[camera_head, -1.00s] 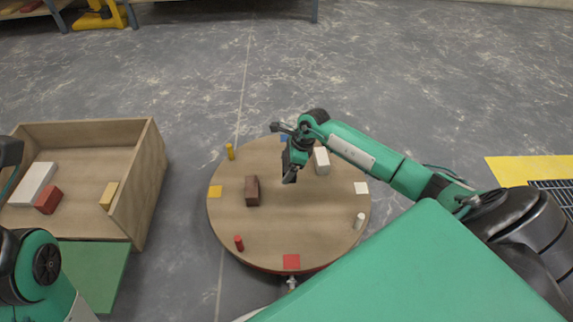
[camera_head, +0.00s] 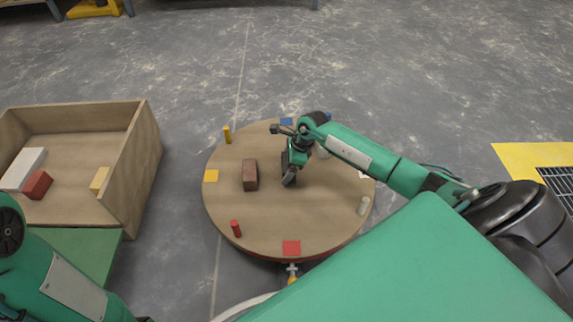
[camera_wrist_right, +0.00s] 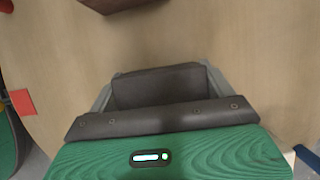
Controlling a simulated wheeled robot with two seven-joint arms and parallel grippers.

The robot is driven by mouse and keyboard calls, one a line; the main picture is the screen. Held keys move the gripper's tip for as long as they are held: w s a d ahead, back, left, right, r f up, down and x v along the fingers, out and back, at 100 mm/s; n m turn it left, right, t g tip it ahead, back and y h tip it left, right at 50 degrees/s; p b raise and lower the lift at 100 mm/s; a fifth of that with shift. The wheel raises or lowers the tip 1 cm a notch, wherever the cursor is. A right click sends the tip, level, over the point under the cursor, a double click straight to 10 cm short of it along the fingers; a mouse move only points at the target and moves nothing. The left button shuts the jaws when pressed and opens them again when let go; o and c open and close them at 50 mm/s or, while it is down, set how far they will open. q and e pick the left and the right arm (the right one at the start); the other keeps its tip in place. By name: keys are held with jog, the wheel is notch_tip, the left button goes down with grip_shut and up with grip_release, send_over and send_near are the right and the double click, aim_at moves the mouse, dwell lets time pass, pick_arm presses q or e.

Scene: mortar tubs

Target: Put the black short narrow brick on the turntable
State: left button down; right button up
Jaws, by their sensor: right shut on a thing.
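The turntable (camera_head: 265,222) is a round wooden disc on the floor in the middle of the head view. My right gripper (camera_head: 289,177) is low over the disc, right of a brown brick (camera_head: 250,174). In the right wrist view, the gripper (camera_wrist_right: 157,88) is shut on a dark, blackish short brick (camera_wrist_right: 157,84), with a finger at each end. The brick is at or just above the disc; I cannot tell whether it touches. My left arm shows at the lower left of the head view, but its gripper is out of view.
A yellow peg (camera_head: 227,134), a red peg (camera_head: 236,228) and a pale peg (camera_head: 363,205) stand near the rim. A wooden crate (camera_head: 135,170) at left holds white, red and yellow bricks.

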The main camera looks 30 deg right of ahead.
jog(key=shift+f+b, duration=0.35)
jog(key=shift+f, duration=0.1)
dwell(0.3)
jog(key=o, duration=1.1)
jog(key=shift+o, duration=0.2)
jog(key=shift+r, duration=0.1)
